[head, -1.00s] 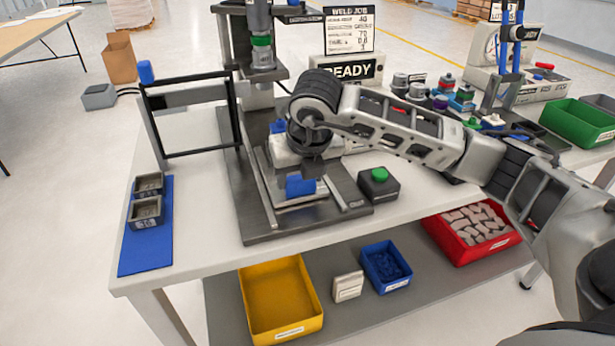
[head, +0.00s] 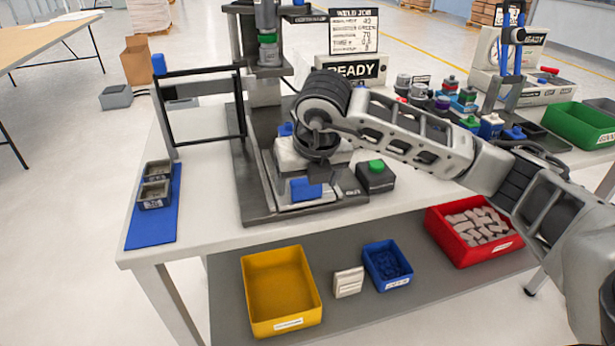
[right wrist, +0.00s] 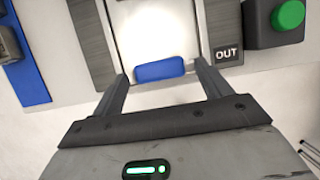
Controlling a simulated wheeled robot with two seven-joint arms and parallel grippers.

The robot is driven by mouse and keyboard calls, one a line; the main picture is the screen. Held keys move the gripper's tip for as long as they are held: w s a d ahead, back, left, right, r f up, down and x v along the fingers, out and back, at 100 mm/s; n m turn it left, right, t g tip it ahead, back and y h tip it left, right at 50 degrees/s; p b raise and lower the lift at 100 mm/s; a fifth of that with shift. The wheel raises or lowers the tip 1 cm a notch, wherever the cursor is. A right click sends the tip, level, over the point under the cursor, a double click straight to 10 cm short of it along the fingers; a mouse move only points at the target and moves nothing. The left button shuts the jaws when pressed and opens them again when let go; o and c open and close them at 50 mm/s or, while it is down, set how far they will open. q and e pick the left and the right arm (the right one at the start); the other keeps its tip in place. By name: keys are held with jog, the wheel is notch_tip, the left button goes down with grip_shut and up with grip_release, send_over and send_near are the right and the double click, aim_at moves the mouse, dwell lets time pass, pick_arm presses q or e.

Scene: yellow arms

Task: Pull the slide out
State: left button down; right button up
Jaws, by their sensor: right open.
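The slide (right wrist: 150,28) is a pale plate between dark rails on the metal press base (head: 262,212). Its blue handle (head: 303,190) is at its front, near the base's front edge. The handle also shows in the right wrist view (right wrist: 160,70), level with a black OUT label (right wrist: 228,53) on its right. My right gripper (head: 322,172) reaches down at the handle. In the right wrist view its open fingers (right wrist: 161,74) stand either side of the handle, with small gaps visible. The head view hides part of the slide behind my wrist. My left gripper is not in view.
A green-button box (head: 376,178) stands just right of the base. A black frame (head: 243,105) stands at left, near a blue mat (head: 150,232) with two small grey bins. Yellow (head: 280,290), blue and red bins sit on the lower shelf.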

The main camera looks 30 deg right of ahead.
jog(key=p+v, duration=0.1)
jog(key=v, duration=1.5)
jog(key=shift+f, duration=0.15)
